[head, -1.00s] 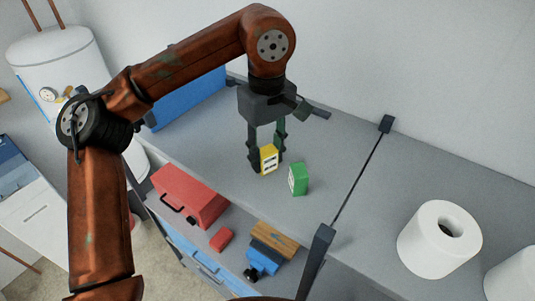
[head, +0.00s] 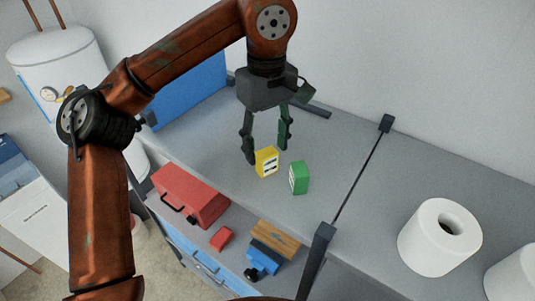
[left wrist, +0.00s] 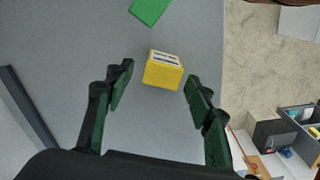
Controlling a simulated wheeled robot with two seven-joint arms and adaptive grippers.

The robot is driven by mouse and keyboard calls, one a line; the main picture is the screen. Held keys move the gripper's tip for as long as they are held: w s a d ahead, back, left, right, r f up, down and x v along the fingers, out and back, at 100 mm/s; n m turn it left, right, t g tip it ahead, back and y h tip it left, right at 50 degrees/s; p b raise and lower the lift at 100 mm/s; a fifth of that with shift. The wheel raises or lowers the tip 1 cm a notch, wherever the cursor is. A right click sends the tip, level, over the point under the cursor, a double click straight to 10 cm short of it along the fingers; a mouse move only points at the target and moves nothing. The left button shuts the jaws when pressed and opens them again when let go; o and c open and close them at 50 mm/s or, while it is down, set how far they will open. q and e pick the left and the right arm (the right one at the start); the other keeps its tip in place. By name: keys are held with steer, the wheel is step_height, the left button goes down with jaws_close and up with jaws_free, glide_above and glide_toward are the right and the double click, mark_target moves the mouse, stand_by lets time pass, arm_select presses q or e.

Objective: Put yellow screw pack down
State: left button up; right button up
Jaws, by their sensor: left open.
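The yellow screw pack (head: 266,162) stands on the grey shelf top (head: 225,125), just left of a green pack (head: 299,178). My left gripper (head: 268,153) is open above and behind the yellow pack, its fingers apart and clear of it. In the left wrist view the yellow pack (left wrist: 164,70) lies ahead between the open fingertips of my left gripper (left wrist: 158,78), touching neither. The green pack (left wrist: 149,10) is cut off at that view's top edge. My right gripper is not in view.
A red toolbox (head: 189,195), a small red box (head: 221,239) and a blue vise-like tool (head: 262,262) sit on a lower level in front. White rolls (head: 440,239) stand at right. A dark post (head: 316,260) rises nearby. The shelf right of the green pack is clear.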

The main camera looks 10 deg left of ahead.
mark_target(268, 151)
arm_select(q)
step_height(268, 151, up, 9)
steer(key=p, duration=0.2)
steer(key=shift+p, duration=0.4)
stand_by(0.9)
steer(key=shift+d, duration=0.15)
